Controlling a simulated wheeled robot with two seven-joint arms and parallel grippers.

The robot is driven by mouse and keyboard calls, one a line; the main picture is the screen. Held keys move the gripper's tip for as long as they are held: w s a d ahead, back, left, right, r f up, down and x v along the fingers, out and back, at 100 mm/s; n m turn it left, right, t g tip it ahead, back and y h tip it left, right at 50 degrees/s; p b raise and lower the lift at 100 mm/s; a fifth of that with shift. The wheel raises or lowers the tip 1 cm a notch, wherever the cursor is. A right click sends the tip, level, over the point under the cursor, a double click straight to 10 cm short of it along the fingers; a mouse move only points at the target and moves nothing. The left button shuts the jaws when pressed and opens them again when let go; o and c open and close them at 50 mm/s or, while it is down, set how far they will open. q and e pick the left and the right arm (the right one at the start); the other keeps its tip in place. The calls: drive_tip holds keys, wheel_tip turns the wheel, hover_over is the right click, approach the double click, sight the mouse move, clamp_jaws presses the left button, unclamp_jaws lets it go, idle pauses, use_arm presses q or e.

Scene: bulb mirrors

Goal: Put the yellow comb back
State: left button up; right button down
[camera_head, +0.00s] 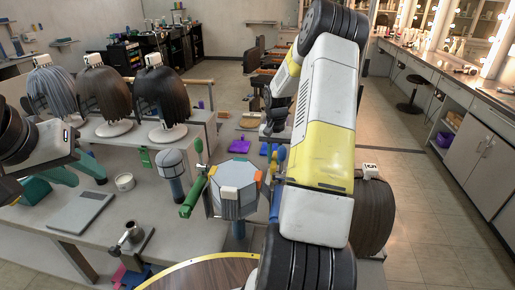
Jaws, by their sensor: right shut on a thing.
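My right arm rises through the middle of the head view and bends down behind itself. Its dark wrist and gripper (275,120) show just left of the white and yellow arm link, above the far part of the work table. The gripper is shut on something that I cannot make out. I cannot clearly identify the yellow comb. A faceted grey holder (236,186) stands left of my right arm, with several coloured pieces around its rim. My left gripper (52,150) is at the left edge over the table, and its fingertips cannot be told apart from teal shapes.
Several wigs on white stands (104,92) are at the back left. A grey flat box (80,211), a small white roll (124,182) and a blue-handled round-headed tool (173,172) are on the table (200,235). A dark brown wig (375,215) stands right of my arm.

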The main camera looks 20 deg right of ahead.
drive_tip(key=shift+f, duration=1.15)
drive_tip(key=c, duration=1.2)
unclamp_jaws()
drive_tip(key=shift+c, duration=0.2)
wheel_tip(320, 180, up, 8)
drive_tip(key=shift+f, duration=0.1)
